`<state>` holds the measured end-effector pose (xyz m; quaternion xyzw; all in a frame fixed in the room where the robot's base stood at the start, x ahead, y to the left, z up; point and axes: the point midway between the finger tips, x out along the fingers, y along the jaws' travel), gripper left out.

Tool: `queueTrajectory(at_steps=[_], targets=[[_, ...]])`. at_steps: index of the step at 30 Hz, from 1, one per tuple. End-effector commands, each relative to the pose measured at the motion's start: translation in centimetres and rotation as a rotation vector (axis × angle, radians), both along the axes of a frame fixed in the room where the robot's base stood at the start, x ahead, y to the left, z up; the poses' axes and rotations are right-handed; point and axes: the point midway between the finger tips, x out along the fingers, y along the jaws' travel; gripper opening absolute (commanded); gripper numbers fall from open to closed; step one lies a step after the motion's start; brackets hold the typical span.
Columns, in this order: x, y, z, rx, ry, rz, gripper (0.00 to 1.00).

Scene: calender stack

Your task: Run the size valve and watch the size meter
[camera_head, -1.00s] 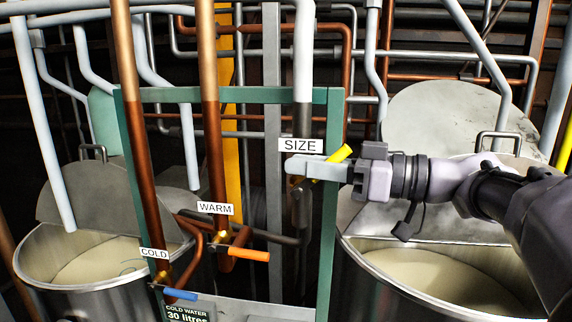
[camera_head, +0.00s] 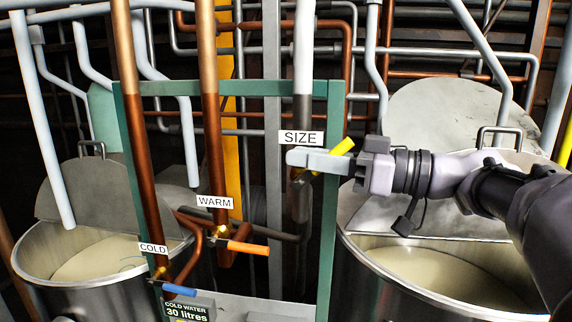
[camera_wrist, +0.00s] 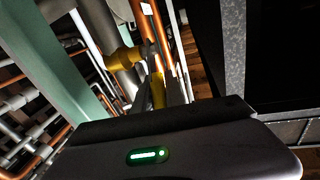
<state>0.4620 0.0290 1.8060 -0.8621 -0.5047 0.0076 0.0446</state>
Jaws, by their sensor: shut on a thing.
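The size valve's yellow handle (camera_head: 343,147) slants up to the right, just below the SIZE sign (camera_head: 301,138) on a pipe inside the green frame. My gripper (camera_head: 318,161) is shut on this handle, and its pale fingers hide part of it. In the wrist view the yellow handle (camera_wrist: 157,92) lies between the dark fingers, with a yellow fitting (camera_wrist: 126,59) on the pipe beside it. I cannot make out a size meter in any view. A sign (camera_head: 187,311) at the bottom reads COLD WATER 30 litres.
The WARM valve's orange handle (camera_head: 248,248) and the COLD valve's blue handle (camera_head: 179,290) are lower left. The green frame (camera_head: 327,240) surrounds the valves. Metal vats stand left (camera_head: 95,300) and right (camera_head: 400,300), holding pale contents. Several pipes cross behind.

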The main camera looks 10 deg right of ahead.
Motion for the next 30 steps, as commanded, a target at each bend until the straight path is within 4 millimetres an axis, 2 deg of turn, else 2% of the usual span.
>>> queueTrajectory(at_steps=[1,9,21,30], targets=[[-0.1,-0.1,-0.8,0.019,-0.012,0.000,0.00],[-0.4,-0.9,-2.0,0.200,-0.072,0.001,0.00],[-0.8,-2.0,-2.6,0.522,-0.172,0.003,0.00],[-0.9,-2.5,-2.7,0.685,-0.224,0.002,0.00]])
